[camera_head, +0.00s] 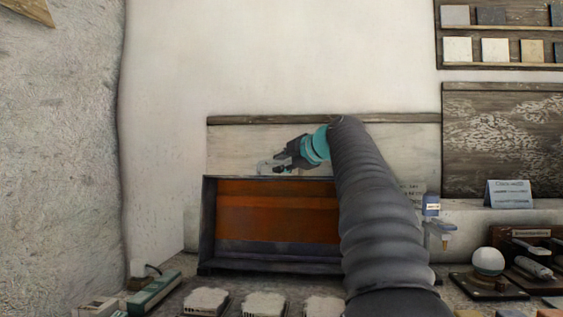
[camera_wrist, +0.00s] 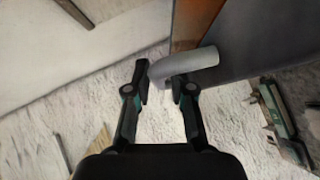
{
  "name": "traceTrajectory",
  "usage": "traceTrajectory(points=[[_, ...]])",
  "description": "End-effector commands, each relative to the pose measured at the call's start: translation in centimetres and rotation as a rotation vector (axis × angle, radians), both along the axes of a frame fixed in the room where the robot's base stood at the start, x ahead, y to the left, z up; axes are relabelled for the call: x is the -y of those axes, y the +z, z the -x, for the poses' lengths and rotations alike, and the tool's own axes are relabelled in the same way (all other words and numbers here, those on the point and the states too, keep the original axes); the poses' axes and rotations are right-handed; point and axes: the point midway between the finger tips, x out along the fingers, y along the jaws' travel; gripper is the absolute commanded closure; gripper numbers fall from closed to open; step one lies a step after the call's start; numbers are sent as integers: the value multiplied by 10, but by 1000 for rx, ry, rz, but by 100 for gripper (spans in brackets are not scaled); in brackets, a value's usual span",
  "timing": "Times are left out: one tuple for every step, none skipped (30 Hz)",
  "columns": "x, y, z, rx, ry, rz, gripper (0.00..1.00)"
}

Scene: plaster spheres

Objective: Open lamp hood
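The lamp hood appears to be the dark-framed box with a rust-orange face (camera_head: 277,212) against the back wall. In the wrist view an orange strip (camera_wrist: 194,22) and a dark panel (camera_wrist: 255,40) of it show at the upper right. A pale grey curved bar, probably its handle (camera_wrist: 195,64), juts from near the panel's edge toward my fingers. My gripper (camera_head: 268,168) is just above the box's upper left edge. In the wrist view my gripper (camera_wrist: 162,82) has its fingers apart, with the bar's end across the gap. Whether they touch it is unclear.
Several pale plaster blocks (camera_head: 264,303) stand in front of the box. A green-grey case (camera_head: 154,292) lies at lower left. A white sphere on a dark base (camera_head: 488,262) and a small sign (camera_head: 508,194) are at right. The wall above is clear.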

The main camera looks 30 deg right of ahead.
Motion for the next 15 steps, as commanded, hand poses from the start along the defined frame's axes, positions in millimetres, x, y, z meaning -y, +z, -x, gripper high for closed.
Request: traceTrajectory(points=[[0, 0, -1, 0, 0, 0, 77], [0, 0, -1, 0, 0, 0, 77], [0, 0, -2, 0, 0, 0, 77], [0, 0, -2, 0, 0, 0, 77], [0, -1, -2, 0, 0, 0, 77], [0, -1, -1, 0, 0, 0, 77], [0, -1, -1, 0, 0, 0, 77], [0, -1, -1, 0, 0, 0, 77], [0, -1, -1, 0, 0, 0, 85], [0, -1, -1, 0, 0, 0, 92], [0, -1, -1, 0, 0, 0, 100], [0, -1, -1, 0, 0, 0, 100], [0, -1, -1, 0, 0, 0, 100], [0, -1, -1, 0, 0, 0, 100], [0, -1, -1, 0, 0, 0, 100]])
